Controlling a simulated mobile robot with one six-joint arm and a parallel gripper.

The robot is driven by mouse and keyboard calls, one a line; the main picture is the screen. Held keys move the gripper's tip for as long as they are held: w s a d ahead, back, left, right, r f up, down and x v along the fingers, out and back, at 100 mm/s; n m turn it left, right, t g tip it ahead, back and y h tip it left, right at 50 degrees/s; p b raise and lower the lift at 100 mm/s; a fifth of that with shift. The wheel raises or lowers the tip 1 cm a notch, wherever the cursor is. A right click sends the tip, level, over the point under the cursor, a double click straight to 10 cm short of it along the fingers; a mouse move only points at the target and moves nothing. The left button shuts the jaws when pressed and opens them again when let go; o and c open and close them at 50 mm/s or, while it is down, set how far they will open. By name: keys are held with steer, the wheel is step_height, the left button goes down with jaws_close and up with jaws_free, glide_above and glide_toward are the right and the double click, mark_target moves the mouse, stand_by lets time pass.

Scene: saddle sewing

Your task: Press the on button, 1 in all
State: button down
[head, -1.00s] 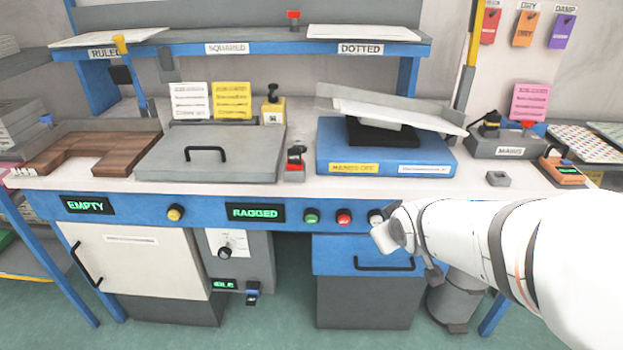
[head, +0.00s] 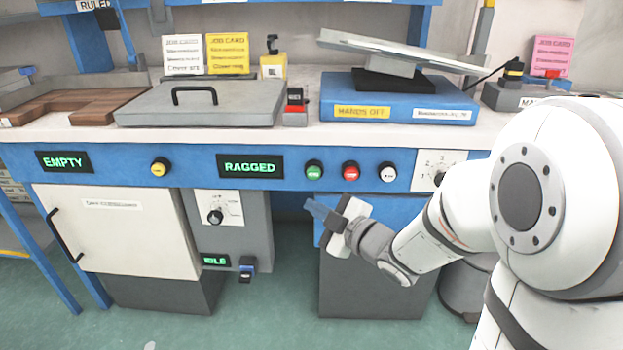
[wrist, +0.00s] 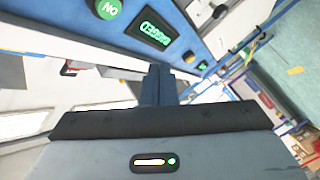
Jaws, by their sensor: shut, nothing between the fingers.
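The green on button (head: 314,170) is on the blue front panel of the bench, between the RAGGED display (head: 250,166) and a red button (head: 351,171). In the wrist view the green button (wrist: 108,8), marked ON, is at the top edge, partly cut off. My gripper (head: 312,206) is shut and empty, its blue fingers pointing left, below the green button in the head view. In the wrist view my gripper (wrist: 158,72) lies below and right of the button, apart from it in the picture. How far it is from the panel is hard to tell.
A white button (head: 388,172) and a dial plate (head: 436,170) are right of the red one; a yellow button (head: 160,167) is further left. A blue drawer (head: 400,210) is below the panel. A grey lidded box (head: 200,104) stands on the bench.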

mark_target(314, 172)
steer(key=w+p, duration=0.1)
steer(key=w, duration=0.8)
steer(key=shift+d, duration=0.15)
stand_by(2.0)
steer(key=shift+w, duration=0.3)
